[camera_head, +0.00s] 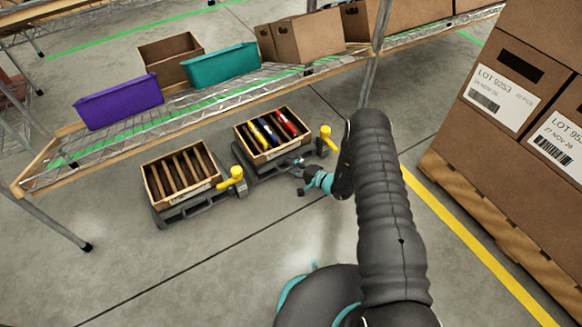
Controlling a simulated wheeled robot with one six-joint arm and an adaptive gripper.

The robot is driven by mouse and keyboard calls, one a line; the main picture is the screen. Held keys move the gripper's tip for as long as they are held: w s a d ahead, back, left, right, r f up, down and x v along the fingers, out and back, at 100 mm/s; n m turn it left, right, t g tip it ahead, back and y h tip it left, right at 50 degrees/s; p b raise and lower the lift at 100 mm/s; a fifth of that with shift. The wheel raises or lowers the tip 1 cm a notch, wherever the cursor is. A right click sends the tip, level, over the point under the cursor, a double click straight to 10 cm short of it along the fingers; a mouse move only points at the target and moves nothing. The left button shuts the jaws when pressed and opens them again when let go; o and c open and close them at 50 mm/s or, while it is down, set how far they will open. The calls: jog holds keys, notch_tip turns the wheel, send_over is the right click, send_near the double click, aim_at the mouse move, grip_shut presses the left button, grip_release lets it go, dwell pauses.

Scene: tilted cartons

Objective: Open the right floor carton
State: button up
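The right floor carton (284,153) is a brown, open-topped box on a low dark stand. Several red, blue, yellow and dark items show inside it. A yellow handle (326,138) stands at the right side of its stand. My gripper (300,178) is low, just in front of the right carton's stand, at its front right. It looks apart from the carton, but contact with the stand is unclear. Its fingers are too small to tell open from shut. My dark arm covers the floor behind and right of it.
The left floor carton (188,194), with brown slats inside, sits on a similar stand with a yellow handle (232,179). A wire shelf above holds a purple bin (119,103), a teal bin (220,67) and cartons. Stacked cartons on a pallet (500,225) stand right. Front floor is clear.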

grip_shut()
jog(key=shift+a, duration=0.1)
